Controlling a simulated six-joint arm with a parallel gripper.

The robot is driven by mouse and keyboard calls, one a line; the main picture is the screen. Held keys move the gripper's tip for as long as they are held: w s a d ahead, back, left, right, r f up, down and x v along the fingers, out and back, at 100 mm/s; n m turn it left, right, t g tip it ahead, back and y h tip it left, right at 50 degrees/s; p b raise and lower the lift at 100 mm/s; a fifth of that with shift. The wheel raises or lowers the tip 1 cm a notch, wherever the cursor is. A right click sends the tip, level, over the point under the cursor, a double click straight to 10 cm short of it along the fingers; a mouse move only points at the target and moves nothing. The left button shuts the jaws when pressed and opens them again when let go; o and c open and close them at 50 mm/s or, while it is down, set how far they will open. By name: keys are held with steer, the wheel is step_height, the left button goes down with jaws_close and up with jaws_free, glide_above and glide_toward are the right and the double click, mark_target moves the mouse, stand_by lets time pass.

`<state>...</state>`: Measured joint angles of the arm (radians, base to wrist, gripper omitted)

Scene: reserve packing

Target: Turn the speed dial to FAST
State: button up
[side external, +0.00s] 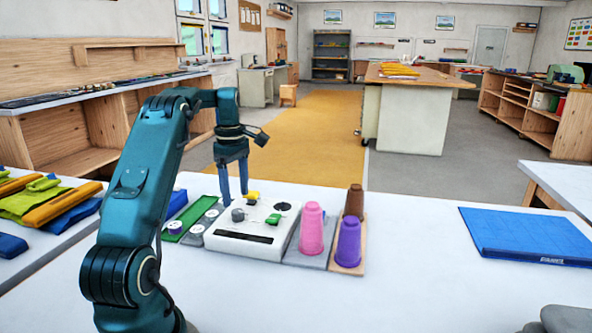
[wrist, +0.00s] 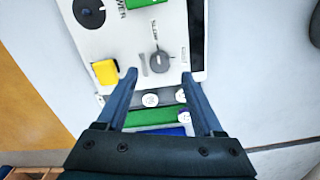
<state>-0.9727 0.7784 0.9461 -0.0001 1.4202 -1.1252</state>
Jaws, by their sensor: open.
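The white control box (side external: 235,246) stands on the table and carries a grey dial (side external: 238,215). In the wrist view the grey dial (wrist: 159,62) has small lettering around it that I cannot read surely, and a thin part extends from its round body towards the top of the picture. My gripper (side external: 235,197) points down over the box with its fingers apart. In the wrist view my gripper (wrist: 159,75) has one fingertip on each side of the dial, with a gap to each. I cannot tell how high the tips are above the box.
A yellow block (wrist: 105,72), a green part (side external: 273,219) and a black disc (wrist: 88,12) are on the box near the dial. Pink (side external: 312,229), purple (side external: 348,243) and brown (side external: 354,202) cups stand at its right. A blue mat (side external: 530,236) lies further right, beyond bare table.

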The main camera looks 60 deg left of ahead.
mark_target(238, 211)
steer(key=shift+f, duration=2.4)
jaws_close()
